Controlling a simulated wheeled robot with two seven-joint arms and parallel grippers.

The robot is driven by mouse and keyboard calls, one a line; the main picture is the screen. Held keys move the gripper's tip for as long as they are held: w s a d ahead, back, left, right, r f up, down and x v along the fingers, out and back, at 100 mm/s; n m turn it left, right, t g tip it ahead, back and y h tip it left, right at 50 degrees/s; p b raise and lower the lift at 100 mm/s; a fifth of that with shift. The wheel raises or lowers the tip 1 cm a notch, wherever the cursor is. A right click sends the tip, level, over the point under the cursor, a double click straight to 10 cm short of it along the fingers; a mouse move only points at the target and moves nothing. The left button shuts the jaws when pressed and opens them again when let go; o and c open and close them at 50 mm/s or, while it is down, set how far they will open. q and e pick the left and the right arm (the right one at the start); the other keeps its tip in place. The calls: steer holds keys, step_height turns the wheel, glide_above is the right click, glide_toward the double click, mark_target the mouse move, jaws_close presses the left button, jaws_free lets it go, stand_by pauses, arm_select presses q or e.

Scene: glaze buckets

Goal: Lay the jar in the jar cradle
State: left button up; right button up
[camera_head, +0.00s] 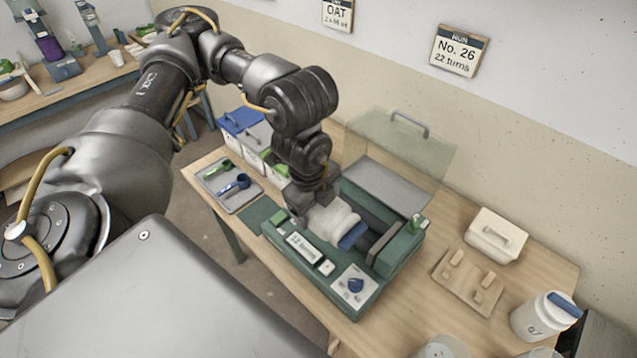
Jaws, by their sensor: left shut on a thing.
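A white jar (333,221) with a blue lid (353,237) lies on its side at the dark rollers (374,243) of the green machine (332,274). My left gripper (318,200) reaches down from above and is shut on the jar; its fingers are mostly hidden. I cannot tell whether the jar rests on the rollers or is held just above them. A tan wooden board with small raised blocks (460,289), which looks like the jar cradle, lies empty to the right of the machine. My right gripper is not in view.
The machine's clear cover (410,147) stands open behind it. A tray of scoops (226,186) and several buckets (245,128) are at the left.

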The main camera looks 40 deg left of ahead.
arm_select(q)
steer(key=shift+r+p, duration=2.15)
steer(key=shift+r, duration=0.45)
steer(key=shift+w+d+f+b, duration=0.1)
steer(key=shift+f+b, duration=0.15)
steer(key=shift+b, duration=0.1)
steer(key=w+d+f+n+y+b, duration=0.1)
steer(key=w+d+f+n+b, duration=0.2)
steer(key=w+f+n+b, duration=0.2)
step_height(320, 180, down, 4)
steer(key=n+b, duration=0.3)
steer(key=b, duration=0.2)
steer(key=shift+d+r+n+y+b, duration=0.2)
steer(key=shift+d+n+y+b, duration=0.1)
steer(key=shift+n+b, duration=0.1)
steer(key=shift+w+a, duration=0.1)
steer(key=shift+a, duration=0.05)
